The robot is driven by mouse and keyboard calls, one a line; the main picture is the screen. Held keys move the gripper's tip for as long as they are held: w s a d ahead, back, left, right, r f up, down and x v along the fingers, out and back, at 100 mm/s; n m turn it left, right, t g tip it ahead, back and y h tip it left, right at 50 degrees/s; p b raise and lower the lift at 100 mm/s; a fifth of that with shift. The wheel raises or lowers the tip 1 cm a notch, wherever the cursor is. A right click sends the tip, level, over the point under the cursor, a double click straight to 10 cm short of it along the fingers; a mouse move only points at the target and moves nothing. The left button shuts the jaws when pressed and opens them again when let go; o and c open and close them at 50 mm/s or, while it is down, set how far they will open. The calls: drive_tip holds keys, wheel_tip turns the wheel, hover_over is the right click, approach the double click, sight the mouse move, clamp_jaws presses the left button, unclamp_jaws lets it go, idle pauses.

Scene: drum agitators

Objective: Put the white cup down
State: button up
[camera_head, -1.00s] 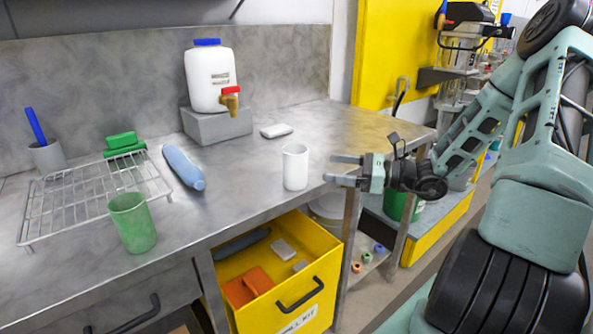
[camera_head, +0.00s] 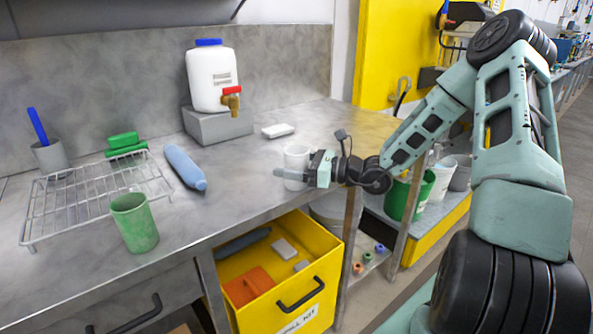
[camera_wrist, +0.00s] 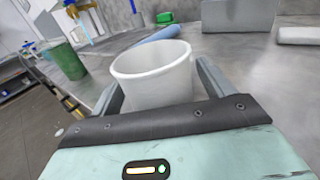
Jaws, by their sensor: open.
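The white cup (camera_head: 296,158) stands upright on the grey metal counter (camera_head: 245,180), near its front edge and right of the middle. My gripper (camera_head: 283,177) is at the cup, its fingers level with the cup's side and partly hiding it in the head view. In the wrist view the white cup (camera_wrist: 155,75) sits between my two open fingers, one on each side. The cup's base is hidden there by my gripper's body. Whether a finger touches the cup, I cannot tell.
A green cup (camera_head: 134,222) stands at the front left beside a wire rack (camera_head: 85,200). A blue bottle (camera_head: 184,166) lies behind. A white dispenser (camera_head: 212,78) stands on a grey block (camera_head: 217,124). An open yellow drawer (camera_head: 322,262) juts out below the counter.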

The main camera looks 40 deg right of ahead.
drive_tip(key=c, duration=1.1)
drive_tip(key=shift+r, duration=0.1)
